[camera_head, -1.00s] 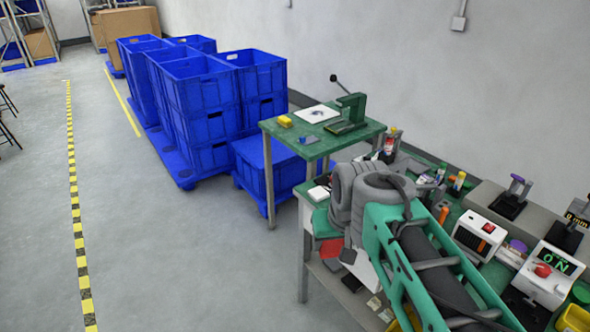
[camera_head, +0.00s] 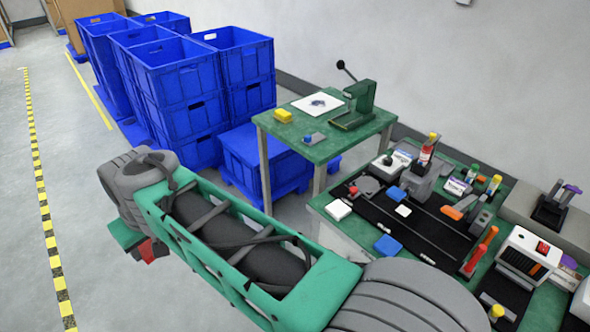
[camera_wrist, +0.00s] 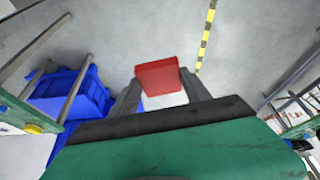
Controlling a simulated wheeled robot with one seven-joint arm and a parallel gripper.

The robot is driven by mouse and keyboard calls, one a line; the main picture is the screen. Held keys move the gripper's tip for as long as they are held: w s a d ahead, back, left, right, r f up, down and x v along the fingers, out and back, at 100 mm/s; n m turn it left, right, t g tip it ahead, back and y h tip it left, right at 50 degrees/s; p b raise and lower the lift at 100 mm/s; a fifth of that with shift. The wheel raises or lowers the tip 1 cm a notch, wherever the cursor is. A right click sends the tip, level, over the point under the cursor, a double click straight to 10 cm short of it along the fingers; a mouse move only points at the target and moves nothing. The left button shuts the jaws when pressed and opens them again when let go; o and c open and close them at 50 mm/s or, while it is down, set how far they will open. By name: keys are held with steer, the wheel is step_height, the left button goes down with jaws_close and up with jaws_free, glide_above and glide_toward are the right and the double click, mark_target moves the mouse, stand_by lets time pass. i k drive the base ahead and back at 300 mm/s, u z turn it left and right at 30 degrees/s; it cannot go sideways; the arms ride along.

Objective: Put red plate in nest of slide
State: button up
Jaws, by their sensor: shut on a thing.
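My gripper (camera_wrist: 160,88) is shut on the red plate (camera_wrist: 158,74), which sits between its fingertips in the wrist view, above the floor. In the head view only a small part of the red plate (camera_head: 147,250) shows beside the gripper, low at the left; the fingers are mostly hidden. I cannot tell which part is the nest. My gripper is well left of the bench.
A small green table (camera_head: 295,140) with a hand press (camera_head: 358,105) and a yellow block (camera_head: 283,116) stands behind my arm. Stacked blue crates (camera_head: 185,85) stand at the back left. A white device (camera_head: 532,258) and several bottles crowd the bench. The floor at left is clear.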

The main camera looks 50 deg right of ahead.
mark_target(368, 186)
steer(key=z, duration=0.2)
steer(key=i, duration=1.3)
steer(key=z, duration=1.2)
steer(key=i, duration=0.6)
steer(key=z, duration=0.4)
